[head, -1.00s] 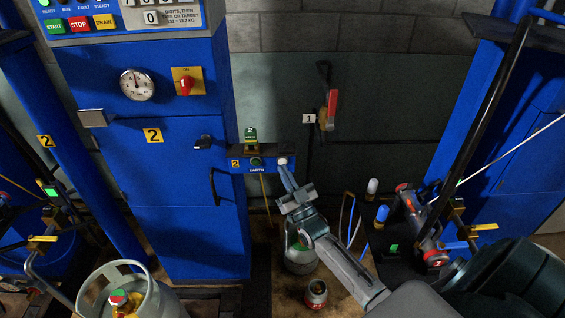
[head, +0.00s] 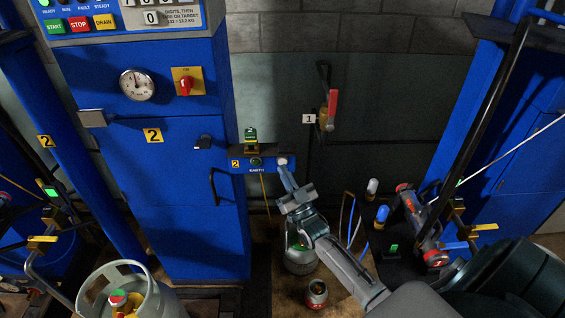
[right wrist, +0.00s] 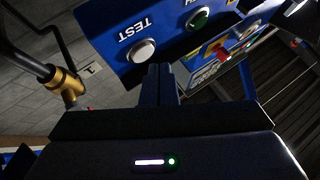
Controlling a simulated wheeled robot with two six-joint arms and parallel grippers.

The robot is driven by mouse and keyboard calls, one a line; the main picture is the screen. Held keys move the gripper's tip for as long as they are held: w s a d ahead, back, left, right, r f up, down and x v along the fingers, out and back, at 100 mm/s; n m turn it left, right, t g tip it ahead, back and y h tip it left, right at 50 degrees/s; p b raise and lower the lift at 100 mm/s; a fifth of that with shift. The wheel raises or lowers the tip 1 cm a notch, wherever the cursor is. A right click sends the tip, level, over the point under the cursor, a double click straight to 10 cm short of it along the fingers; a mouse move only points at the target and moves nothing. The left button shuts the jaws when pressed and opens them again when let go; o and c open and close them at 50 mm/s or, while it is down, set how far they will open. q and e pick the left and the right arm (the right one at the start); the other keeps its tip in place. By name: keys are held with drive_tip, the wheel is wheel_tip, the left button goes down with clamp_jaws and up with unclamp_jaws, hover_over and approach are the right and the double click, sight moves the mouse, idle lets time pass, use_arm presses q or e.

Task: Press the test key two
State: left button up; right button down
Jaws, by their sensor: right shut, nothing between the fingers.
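The test key is a round white button (right wrist: 141,50) beside the word TEST on a blue panel in the right wrist view. In the head view the white button (head: 282,161) sits at the right end of the small blue panel (head: 262,168), which bears a yellow 2 plate and the word EARTH. My right gripper (head: 284,172) is shut and empty, its fingertips just below the button. In the right wrist view the shut fingertips (right wrist: 160,70) are close beside the button; I cannot tell whether they touch it. My left gripper is not in view.
A blue cabinet (head: 180,220) marked 2 stands left of the panel. A red-handled lever (head: 332,105) is on the wall at right. A gas cylinder (head: 299,262) and a small red can (head: 316,292) stand below my right arm.

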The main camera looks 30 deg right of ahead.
drive_tip(key=shift+w+d, duration=0.1)
drive_tip(key=shift+w, duration=0.05)
idle(0.4)
drive_tip(key=shift+w+d, duration=0.1)
drive_tip(key=shift+w, duration=0.15)
drive_tip(key=shift+w+d+b, duration=0.2)
drive_tip(key=shift+w+b, duration=0.1)
drive_tip(key=shift+b, duration=0.2)
idle(0.4)
idle(0.4)
drive_tip(key=shift+s+a+p, duration=0.4)
drive_tip(key=shift+s+a, duration=0.05)
drive_tip(key=shift+s, duration=0.25)
drive_tip(key=s+a, duration=0.1)
drive_tip(key=s+p, duration=0.1)
drive_tip(key=s, duration=0.1)
drive_tip(key=s+a+p, duration=0.1)
drive_tip(key=shift+s+a, duration=0.15)
drive_tip(key=shift+a, duration=0.15)
